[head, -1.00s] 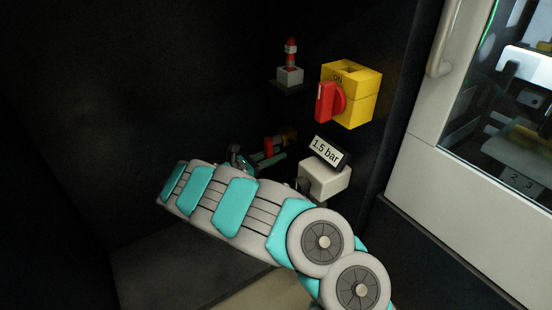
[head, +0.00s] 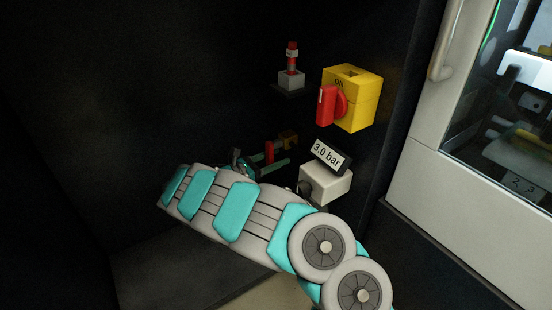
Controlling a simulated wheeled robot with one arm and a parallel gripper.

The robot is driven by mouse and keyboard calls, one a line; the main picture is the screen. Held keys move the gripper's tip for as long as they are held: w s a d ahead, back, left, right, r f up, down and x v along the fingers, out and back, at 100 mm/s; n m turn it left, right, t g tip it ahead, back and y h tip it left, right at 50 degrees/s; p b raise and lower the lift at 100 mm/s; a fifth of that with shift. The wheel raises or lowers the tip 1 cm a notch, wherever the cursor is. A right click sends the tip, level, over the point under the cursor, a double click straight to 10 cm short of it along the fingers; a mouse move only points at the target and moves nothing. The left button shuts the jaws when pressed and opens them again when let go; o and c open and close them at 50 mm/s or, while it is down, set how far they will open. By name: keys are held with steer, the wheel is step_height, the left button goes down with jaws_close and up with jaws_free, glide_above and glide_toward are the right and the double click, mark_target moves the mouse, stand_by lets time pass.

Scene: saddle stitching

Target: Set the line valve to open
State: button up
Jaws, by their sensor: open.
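The line valve shows as a small red handle (head: 269,151) beside a brass-coloured body (head: 290,138) on the dark wall, below the yellow switch box. My gripper (head: 274,156) is at the valve, its teal fingers open around or right beside the red handle; contact is too small to tell. My arm hides part of the area below. The display (head: 326,154) on the pale box (head: 325,184) to the right of the valve reads "3.0 bar".
A yellow box (head: 358,99) with a red rotary knob marked ON is above right. A pale door frame with a window (head: 510,120) bounds the right side. The wall on the left is bare.

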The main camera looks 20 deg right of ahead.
mark_target(267, 162)
steer(key=v, duration=0.7)
steer(key=shift+a+p, duration=0.3)
steer(key=shift+p, duration=0.1)
steer(key=shift+s+a, duration=0.1)
